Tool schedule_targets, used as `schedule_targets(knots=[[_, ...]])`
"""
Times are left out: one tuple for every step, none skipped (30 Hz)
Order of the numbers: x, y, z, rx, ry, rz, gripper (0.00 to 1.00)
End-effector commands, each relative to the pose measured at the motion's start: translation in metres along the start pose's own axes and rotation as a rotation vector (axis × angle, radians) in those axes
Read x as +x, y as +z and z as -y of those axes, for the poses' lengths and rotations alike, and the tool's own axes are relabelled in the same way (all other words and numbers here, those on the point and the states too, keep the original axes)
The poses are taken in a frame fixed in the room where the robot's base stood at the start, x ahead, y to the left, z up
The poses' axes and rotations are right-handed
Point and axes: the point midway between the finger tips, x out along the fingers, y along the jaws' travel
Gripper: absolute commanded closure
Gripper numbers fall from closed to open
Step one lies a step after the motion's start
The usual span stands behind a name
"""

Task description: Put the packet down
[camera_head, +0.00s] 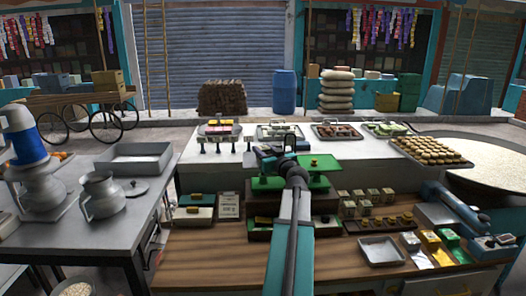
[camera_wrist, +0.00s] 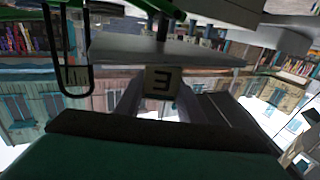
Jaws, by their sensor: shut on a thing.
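My gripper (camera_head: 278,157) is at the end of my arm, above the green-topped scale at the middle of the counter. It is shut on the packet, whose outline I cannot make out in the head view. The scale has a left green pan (camera_head: 265,185) and a raised right green plate (camera_head: 320,164). The wrist view is upside down and dark. It shows a wide green surface (camera_wrist: 140,160) along the bottom edge, very close, and a small block or card marked with a figure (camera_wrist: 162,82). I cannot tell whether the green surface is the packet.
A tray of round buns (camera_head: 430,150) is at back right. A metal table (camera_head: 85,205) with jugs stands left.

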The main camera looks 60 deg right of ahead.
Motion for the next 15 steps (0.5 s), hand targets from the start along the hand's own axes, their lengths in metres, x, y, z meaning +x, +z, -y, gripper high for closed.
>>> schedule_targets(knots=[[0.0000, -0.0004, -0.0001, 0.000, 0.000, 0.000, 0.89], [0.0000, -0.0004, -0.0001, 0.000, 0.000, 0.000, 0.89], [0.0000, -0.0002, -0.0001, 0.000, 0.000, 0.000, 0.89], [0.0000, 0.0000, -0.0001, 0.000, 0.000, 0.000, 0.89], [-0.0001, 0.0005, 0.0000, 0.000, 0.000, 0.000, 0.89], [-0.0001, 0.0013, -0.0001, 0.000, 0.000, 0.001, 0.89], [-0.0001, 0.0020, -0.0001, 0.000, 0.000, 0.001, 0.89], [0.0000, 0.0023, -0.0001, -0.001, 0.000, 0.001, 0.60], [0.0000, 0.0023, -0.0002, -0.001, 0.000, 0.001, 0.53], [0.0000, 0.0023, -0.0001, -0.001, 0.000, 0.000, 0.48], [0.0000, 0.0023, -0.0001, -0.001, 0.000, 0.000, 0.46], [0.0000, 0.0022, -0.0001, -0.001, 0.000, 0.000, 0.46], [0.0000, 0.0022, -0.0001, -0.001, 0.000, 0.000, 0.46], [0.0000, 0.0022, -0.0001, -0.001, 0.000, 0.000, 0.46], [0.0000, 0.0021, -0.0001, -0.001, 0.000, 0.000, 0.46]])
